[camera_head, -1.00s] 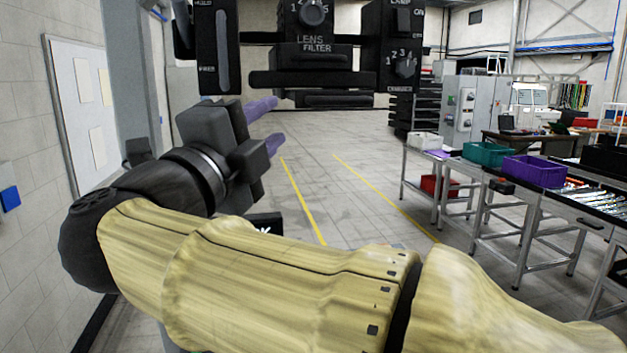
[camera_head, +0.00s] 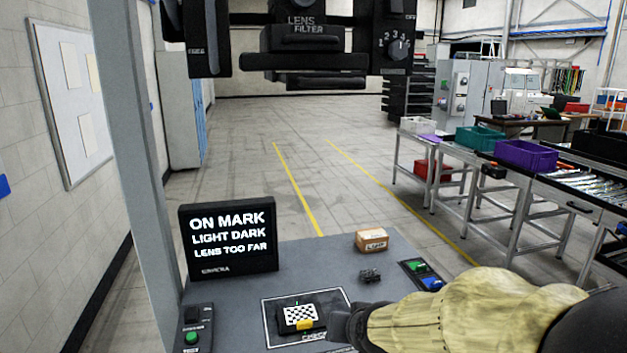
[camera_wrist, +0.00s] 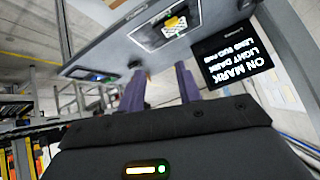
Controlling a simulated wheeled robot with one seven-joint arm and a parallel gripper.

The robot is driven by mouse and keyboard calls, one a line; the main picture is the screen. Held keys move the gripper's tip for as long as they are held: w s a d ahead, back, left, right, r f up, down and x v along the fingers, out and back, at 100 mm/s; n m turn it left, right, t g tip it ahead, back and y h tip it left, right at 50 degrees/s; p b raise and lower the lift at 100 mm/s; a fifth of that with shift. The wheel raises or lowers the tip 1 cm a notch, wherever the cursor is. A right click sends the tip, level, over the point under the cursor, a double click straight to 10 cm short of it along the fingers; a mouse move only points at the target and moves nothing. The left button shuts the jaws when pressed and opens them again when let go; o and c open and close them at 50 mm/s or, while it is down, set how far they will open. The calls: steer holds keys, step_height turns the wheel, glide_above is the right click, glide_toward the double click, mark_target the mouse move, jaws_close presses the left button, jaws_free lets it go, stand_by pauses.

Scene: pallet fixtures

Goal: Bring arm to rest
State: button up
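My arm (camera_head: 470,315) reaches in from the lower right of the head view, over the right front of the grey fixture table. The wrist view shows the table (camera_wrist: 115,50) upside down beyond the fingers. A checkered target block (camera_head: 301,317) with a yellow piece sits in a marked square on the table. A black screen (camera_head: 229,240) reads "ON MARK, LIGHT DARK, LENS TOO FAR".
The black lens and lamp unit (camera_head: 310,40) hangs overhead beside a grey post (camera_head: 130,130). A small cardboard box (camera_head: 371,240) and a green and blue button panel (camera_head: 421,274) are on the table. Benches with bins (camera_head: 527,154) stand right. The floor behind is clear.

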steer(key=s+d+f+g+h, duration=0.1)
steer(key=s+d+f+g, duration=0.2)
steer(key=s, duration=0.3)
steer(key=s+d+f+g, duration=0.3)
steer(key=s+d+f, duration=0.2)
steer(key=s+f, duration=0.1)
steer(key=shift+s+d+n+h, duration=0.25)
steer(key=shift+d+n+h, duration=0.05)
steer(key=shift+h, duration=0.1)
steer(key=shift+c, duration=0.2)
stand_by(2.0)
